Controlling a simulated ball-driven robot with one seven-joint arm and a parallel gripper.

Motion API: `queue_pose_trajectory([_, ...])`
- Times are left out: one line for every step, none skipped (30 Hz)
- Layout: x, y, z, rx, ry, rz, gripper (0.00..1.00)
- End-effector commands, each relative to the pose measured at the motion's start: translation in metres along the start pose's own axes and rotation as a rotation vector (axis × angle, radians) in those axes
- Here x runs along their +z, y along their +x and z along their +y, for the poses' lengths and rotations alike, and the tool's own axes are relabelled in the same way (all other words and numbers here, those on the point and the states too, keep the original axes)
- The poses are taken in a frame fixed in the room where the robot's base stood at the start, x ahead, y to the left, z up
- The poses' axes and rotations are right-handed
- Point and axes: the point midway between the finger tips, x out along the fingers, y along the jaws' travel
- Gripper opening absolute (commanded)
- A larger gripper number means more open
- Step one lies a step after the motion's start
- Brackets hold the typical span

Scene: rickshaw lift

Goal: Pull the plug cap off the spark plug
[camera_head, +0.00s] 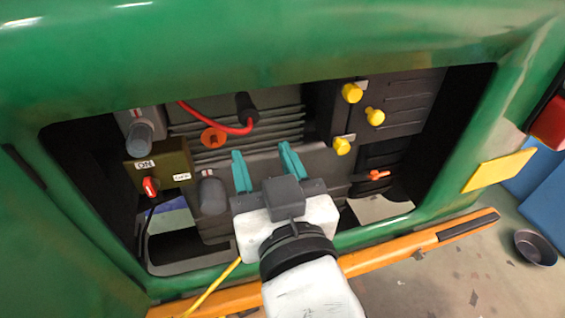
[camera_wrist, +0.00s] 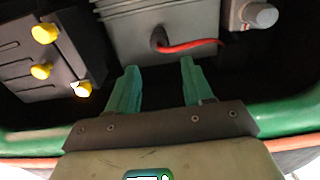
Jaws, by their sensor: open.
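The plug cap (camera_head: 246,106) is a black boot with a red wire running from it to the left, on the grey finned engine block (camera_head: 283,127). In the wrist view the cap (camera_wrist: 157,40) sits above and between my fingertips, its red wire trailing right. The spark plug itself is hidden by the cap. My gripper (camera_head: 262,152) has two teal fingers, spread apart with nothing between them. In the head view it is just below the cap, not touching it. The open fingers (camera_wrist: 159,66) also show in the wrist view.
The green body panel (camera_head: 260,50) frames the bay. Yellow knobs (camera_head: 375,117) are on the dark box at right. An orange cap (camera_head: 213,137), a red switch (camera_head: 150,187) and a grey knob (camera_head: 140,137) are at left. An orange bar (camera_head: 400,255) crosses below.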

Motion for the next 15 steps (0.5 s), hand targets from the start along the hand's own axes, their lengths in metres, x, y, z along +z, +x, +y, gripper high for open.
queue_pose_trajectory([0.000,0.004,0.001,0.002,-0.001,-0.001,0.51])
queue_pose_trajectory([0.000,0.006,0.001,0.003,-0.001,0.000,0.51])
queue_pose_trajectory([0.000,0.011,0.001,0.003,-0.001,0.000,0.51])
queue_pose_trajectory([0.000,0.014,0.001,0.003,-0.001,-0.001,0.51])
queue_pose_trajectory([0.001,0.018,0.001,0.003,0.000,-0.002,0.51])
queue_pose_trajectory([0.001,0.023,0.002,0.003,0.000,-0.002,0.51])
queue_pose_trajectory([0.001,0.027,0.002,0.004,0.000,-0.003,0.51])
queue_pose_trajectory([0.001,0.030,0.001,0.003,-0.001,-0.002,0.51])
queue_pose_trajectory([0.001,0.035,0.001,0.003,0.000,-0.002,0.51])
queue_pose_trajectory([0.001,0.040,0.001,0.003,0.000,-0.003,0.51])
queue_pose_trajectory([0.001,0.043,0.002,0.003,0.000,-0.002,0.51])
queue_pose_trajectory([0.001,0.048,0.002,0.004,0.000,-0.003,0.51])
queue_pose_trajectory([0.002,0.052,0.002,0.004,0.000,-0.004,0.51])
queue_pose_trajectory([0.001,0.056,0.002,0.004,0.000,-0.004,0.51])
queue_pose_trajectory([0.001,0.061,0.002,0.004,0.000,-0.004,0.51])
